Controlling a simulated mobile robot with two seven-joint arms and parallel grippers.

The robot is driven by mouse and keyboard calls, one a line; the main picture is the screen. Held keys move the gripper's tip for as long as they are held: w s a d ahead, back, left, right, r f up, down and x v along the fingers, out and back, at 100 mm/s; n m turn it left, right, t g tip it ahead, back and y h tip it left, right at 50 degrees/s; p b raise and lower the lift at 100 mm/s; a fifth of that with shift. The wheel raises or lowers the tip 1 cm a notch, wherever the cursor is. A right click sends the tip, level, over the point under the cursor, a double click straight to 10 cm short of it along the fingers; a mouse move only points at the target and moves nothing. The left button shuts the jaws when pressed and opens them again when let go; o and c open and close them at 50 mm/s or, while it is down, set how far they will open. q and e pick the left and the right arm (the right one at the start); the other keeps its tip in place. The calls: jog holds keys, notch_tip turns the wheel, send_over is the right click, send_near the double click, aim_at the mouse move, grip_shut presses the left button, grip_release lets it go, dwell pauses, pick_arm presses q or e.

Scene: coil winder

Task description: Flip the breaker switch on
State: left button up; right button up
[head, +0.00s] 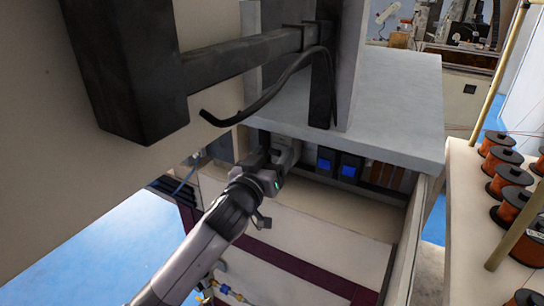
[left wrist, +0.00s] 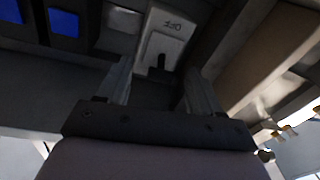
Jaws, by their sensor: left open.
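My left gripper (left wrist: 157,78) is open, with one finger on each side of the lever in the picture. I see no clear contact between the fingers and the lever. In the head view my left gripper (head: 284,158) reaches under the grey top into the recessed panel, and the breaker is hidden behind it or too small to tell. My right gripper is not in view.
Two blue-faced modules (head: 348,168) sit in the recess beside the gripper; a blue face also shows in the left wrist view (left wrist: 64,22). The grey top (head: 390,110) overhangs the recess. Copper wire spools (head: 503,158) stand on the right. A black cable (head: 275,88) hangs above.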

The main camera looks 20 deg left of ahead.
pick_arm(q)
jog(key=shift+s+f, duration=0.1)
jog(key=shift+s, duration=0.05)
jog(key=s+b, duration=0.1)
jog(key=s, duration=0.6)
jog(key=shift+a, duration=0.3)
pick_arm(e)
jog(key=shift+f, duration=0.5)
pick_arm(q)
jog(key=shift+w, duration=0.1)
